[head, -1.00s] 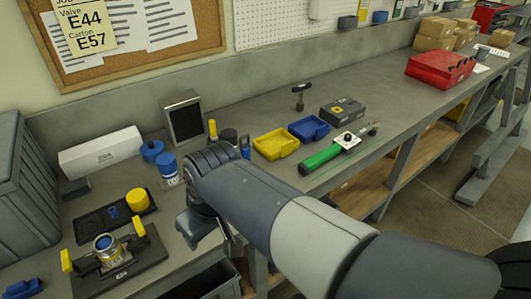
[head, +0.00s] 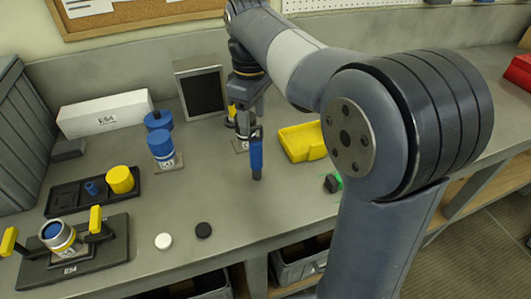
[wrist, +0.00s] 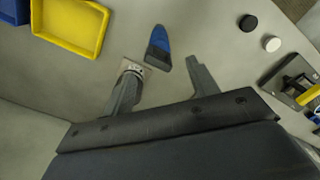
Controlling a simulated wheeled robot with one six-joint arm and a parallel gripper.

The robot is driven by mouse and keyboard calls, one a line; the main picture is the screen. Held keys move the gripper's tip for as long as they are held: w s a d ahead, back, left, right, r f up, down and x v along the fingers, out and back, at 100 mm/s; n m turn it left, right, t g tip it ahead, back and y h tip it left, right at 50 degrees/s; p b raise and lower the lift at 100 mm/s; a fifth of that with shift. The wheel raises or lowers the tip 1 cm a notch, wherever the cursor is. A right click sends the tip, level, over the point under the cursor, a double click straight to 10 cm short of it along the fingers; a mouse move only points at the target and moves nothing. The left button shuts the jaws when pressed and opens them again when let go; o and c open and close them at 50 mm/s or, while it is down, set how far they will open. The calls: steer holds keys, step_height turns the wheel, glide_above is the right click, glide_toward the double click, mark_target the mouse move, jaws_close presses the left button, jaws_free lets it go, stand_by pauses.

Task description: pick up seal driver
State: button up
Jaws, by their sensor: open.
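A blue tool with a dark lower end (head: 256,156), apparently the seal driver, shows below my gripper (head: 250,118) in the head view. In the wrist view the blue tool (wrist: 157,47) lies just beyond the gap between my fingertips (wrist: 162,66). Both fingers are spread apart with nothing between them. My gripper points down at the bench and is partly hidden by its own wrist in the head view. I cannot tell whether a finger touches the tool.
A labelled holder (wrist: 132,67) sits by the left fingertip. A yellow bin (head: 302,142) stands to the right. Blue cylinders (head: 161,147), a dark screen (head: 202,92) and a clamp fixture (head: 72,258) are to the left. White (head: 163,241) and black (head: 204,230) discs lie nearer the front edge.

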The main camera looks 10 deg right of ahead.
mark_target(255, 138)
steer(key=f, duration=0.8)
steer(key=shift+s+d+f, duration=0.1)
steer(key=shift+d+f, duration=0.1)
steer(key=shift+d, duration=0.05)
steer(key=shift+c, duration=0.6)
steer(key=c, duration=1.1)
